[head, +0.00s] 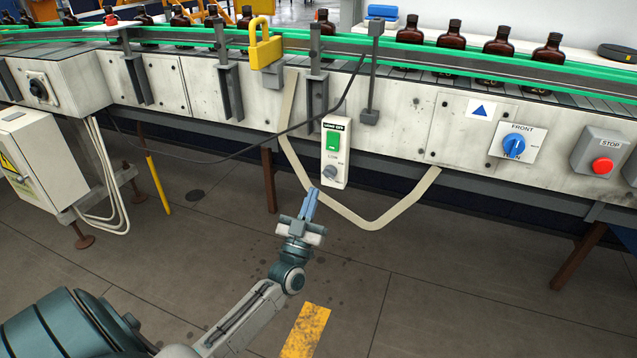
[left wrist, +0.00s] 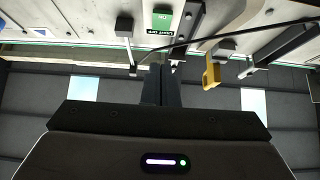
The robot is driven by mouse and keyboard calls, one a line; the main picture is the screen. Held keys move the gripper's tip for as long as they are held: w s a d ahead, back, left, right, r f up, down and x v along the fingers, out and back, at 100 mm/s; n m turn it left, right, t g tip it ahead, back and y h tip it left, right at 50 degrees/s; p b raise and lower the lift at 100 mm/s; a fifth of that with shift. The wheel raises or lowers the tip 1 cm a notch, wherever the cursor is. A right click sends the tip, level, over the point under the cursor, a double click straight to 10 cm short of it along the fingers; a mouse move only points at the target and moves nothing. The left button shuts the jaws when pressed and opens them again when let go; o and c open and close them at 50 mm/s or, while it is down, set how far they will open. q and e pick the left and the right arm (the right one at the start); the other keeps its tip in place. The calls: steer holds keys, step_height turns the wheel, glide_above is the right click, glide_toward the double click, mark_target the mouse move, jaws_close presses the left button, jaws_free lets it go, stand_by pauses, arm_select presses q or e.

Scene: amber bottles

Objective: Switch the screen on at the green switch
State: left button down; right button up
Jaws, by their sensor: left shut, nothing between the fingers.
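The green switch (head: 333,141) is at the top of a narrow white box (head: 334,160) hanging on the front of the conveyor, above a grey knob (head: 329,172). It also shows in the left wrist view (left wrist: 163,20), upside down, just beyond the fingertips. My left gripper (head: 310,193) is shut and empty, its fingers pointing up toward the box from below and a little left. It looks apart from the switch. In the left wrist view the fingers (left wrist: 160,75) are together. I cannot make out a screen in either view. My right gripper is not in view.
A dark cable (head: 215,161) and a beige strap (head: 291,148) hang around the box. A yellow padlock (head: 265,44) is above left. To the right are a blue knob (head: 514,145) and a red stop button (head: 602,166). Amber bottles (head: 450,35) stand on the conveyor.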

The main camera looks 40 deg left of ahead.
mark_target(332, 145)
arm_select(q)
steer(key=shift+w+a+r+b, duration=0.2)
steer(key=shift+w+a+r, duration=0.45)
steer(key=shift+w, duration=1.1)
steer(key=shift+w+a+r+b, duration=0.2)
steer(key=shift+w+r, duration=0.8)
steer(key=shift+w, duration=0.8)
steer(key=shift+w+a+r+b, duration=0.15)
steer(key=shift+w+a+r, duration=0.5)
steer(key=shift+w, duration=1.1)
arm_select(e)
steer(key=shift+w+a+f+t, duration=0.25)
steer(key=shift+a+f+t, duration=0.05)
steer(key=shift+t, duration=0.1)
arm_select(q)
steer(key=shift+d+r, duration=0.15)
steer(key=shift+d, duration=0.05)
